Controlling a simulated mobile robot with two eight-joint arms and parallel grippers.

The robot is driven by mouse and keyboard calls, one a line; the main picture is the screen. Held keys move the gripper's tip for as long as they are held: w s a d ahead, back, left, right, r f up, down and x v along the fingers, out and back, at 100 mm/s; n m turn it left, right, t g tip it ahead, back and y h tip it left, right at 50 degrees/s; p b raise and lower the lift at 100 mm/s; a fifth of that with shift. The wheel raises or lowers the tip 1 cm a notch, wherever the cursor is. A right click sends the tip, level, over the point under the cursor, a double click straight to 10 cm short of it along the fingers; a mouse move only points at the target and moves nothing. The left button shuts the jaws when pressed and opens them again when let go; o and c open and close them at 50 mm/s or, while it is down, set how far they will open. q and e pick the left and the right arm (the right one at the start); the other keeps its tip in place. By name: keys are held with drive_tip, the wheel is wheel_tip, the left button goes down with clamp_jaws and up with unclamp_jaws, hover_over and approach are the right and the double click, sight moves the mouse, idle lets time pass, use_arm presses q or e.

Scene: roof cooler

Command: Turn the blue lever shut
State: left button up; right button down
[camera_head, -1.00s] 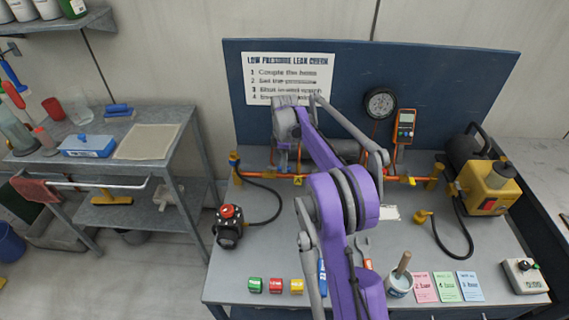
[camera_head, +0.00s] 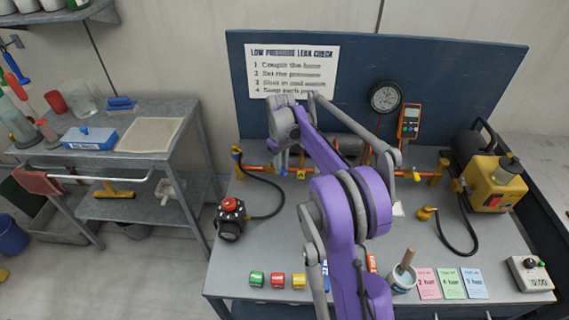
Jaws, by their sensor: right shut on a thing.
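My right gripper (camera_head: 283,161) reaches over the bench to the left part of the orange pipe line (camera_head: 255,168). It points down and is shut at the pipe on what appears to be the blue lever. The lever is small here and mostly covered by the fingers, so its exact angle cannot be told. My purple right arm hides the middle of the pipe line. My left gripper is not in view.
A black device with a red knob (camera_head: 229,208) stands at the bench's left, with a hose to the pipe. A gauge (camera_head: 385,97), an orange meter (camera_head: 409,121) and a yellow pump (camera_head: 495,183) are to the right. Coloured blocks (camera_head: 277,281) line the front.

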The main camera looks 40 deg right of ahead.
drive_tip(key=shift+w+a+m, duration=0.2)
drive_tip(key=shift+a+m, duration=0.4)
drive_tip(key=shift+m, duration=0.8)
drive_tip(key=shift+w+a+m, duration=0.25)
drive_tip(key=shift+a+m, duration=0.4)
drive_tip(key=shift+m, duration=0.75)
drive_tip(key=shift+w+a+m, duration=0.2)
drive_tip(key=shift+a+m, duration=0.4)
drive_tip(key=shift+m, duration=0.8)
drive_tip(key=c, duration=0.8)
unclamp_jaws()
drive_tip(key=shift+o, duration=0.2)
drive_tip(key=shift+r, duration=0.1)
wheel_tip(320, 180, up, 11)
